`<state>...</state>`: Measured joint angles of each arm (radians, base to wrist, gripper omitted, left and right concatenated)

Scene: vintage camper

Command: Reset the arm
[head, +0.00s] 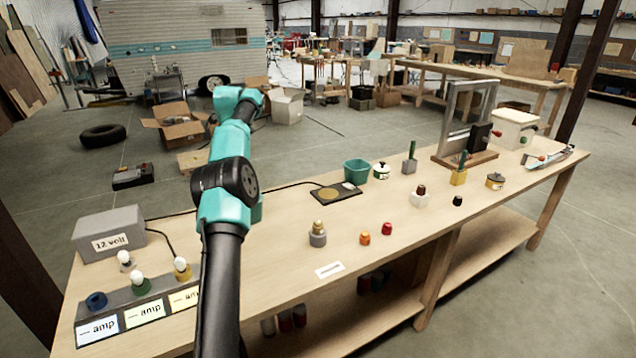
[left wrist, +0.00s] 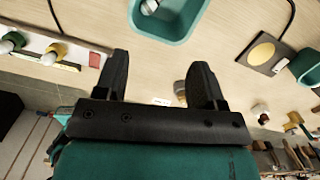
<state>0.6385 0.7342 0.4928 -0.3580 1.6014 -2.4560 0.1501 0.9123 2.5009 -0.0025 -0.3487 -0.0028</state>
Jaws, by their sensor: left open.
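My left arm comes up from the bottom in the head view, over the left part of the workbench (head: 290,265), and bends at a high teal joint. Its gripper cannot be made out there. In the left wrist view my left gripper (left wrist: 159,62) has its two dark fingers well apart, with only the pale bench top and small things beyond showing between them. Nothing is held. A teal bin (left wrist: 187,33) with a bulb (left wrist: 149,6) in it lies beyond the fingers at the top of that view. My right gripper is in neither view.
The amp cards and bulb holders (head: 140,287) and a grey 12 volt box (head: 109,234) stand at the bench's left. Another teal bin (head: 356,171), a dark pad (head: 334,193), several small parts and a framed stand (head: 464,155) are farther right.

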